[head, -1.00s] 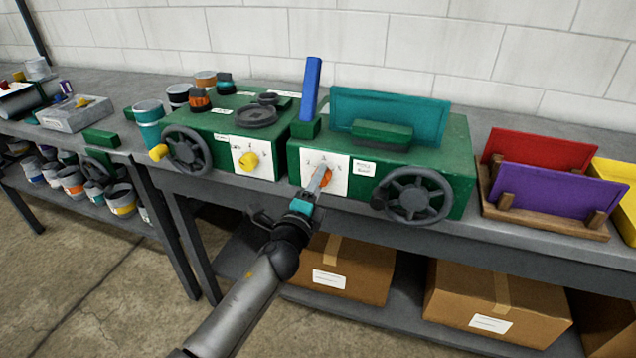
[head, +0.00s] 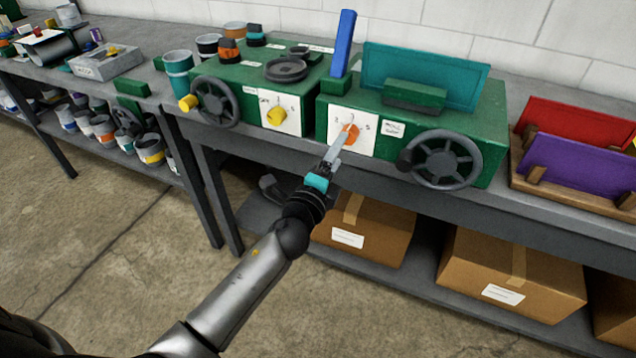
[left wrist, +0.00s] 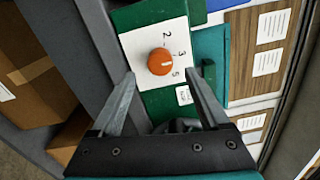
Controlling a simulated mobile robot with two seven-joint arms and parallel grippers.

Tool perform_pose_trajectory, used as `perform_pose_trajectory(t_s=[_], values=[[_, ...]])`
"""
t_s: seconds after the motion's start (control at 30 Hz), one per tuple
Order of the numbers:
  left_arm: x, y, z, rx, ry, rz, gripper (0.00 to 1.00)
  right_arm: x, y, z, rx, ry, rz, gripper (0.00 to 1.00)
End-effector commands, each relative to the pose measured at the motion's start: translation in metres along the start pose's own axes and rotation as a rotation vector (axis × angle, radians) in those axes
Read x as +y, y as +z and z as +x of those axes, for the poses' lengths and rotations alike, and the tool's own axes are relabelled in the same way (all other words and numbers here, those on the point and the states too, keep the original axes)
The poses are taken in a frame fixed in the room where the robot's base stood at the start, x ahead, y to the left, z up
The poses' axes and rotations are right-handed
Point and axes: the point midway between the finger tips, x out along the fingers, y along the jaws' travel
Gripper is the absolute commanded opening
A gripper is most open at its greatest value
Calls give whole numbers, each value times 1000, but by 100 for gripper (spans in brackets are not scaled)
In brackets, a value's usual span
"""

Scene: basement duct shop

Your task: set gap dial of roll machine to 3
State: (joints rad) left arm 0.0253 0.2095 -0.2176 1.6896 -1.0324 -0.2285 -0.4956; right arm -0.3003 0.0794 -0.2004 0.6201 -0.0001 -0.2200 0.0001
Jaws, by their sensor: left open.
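The green machine (head: 488,118) on the bench has a white plate (head: 368,143) with an orange dial (head: 352,133). In the left wrist view, the orange dial (left wrist: 159,60) shows numbers 2, 3 and 5 beside it. Its white mark points right, roughly between 3 and 5. My right gripper is out of view.
A second green machine with a yellow dial (head: 276,115) stands to the left. A black handwheel (head: 443,161) sits right of the orange dial. A blue bar (head: 343,45) stands upright behind. Cardboard boxes (head: 512,275) fill the lower shelf. The floor in front is clear.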

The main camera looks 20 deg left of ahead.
Motion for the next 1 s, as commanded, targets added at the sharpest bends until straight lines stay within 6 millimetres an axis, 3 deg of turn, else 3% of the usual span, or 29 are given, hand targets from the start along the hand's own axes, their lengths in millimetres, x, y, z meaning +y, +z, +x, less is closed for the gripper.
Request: perform_pose_trajectory(t_s=[0.5, 0.73, 1.0], values=[[1, 0, -82, 0, 1, 0, 79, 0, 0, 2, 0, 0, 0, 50], [1, 0, -99, -1, 1, 1, 79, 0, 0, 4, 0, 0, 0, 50], [0, 0, -101, -1, 0, 2, 79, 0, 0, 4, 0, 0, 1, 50]])
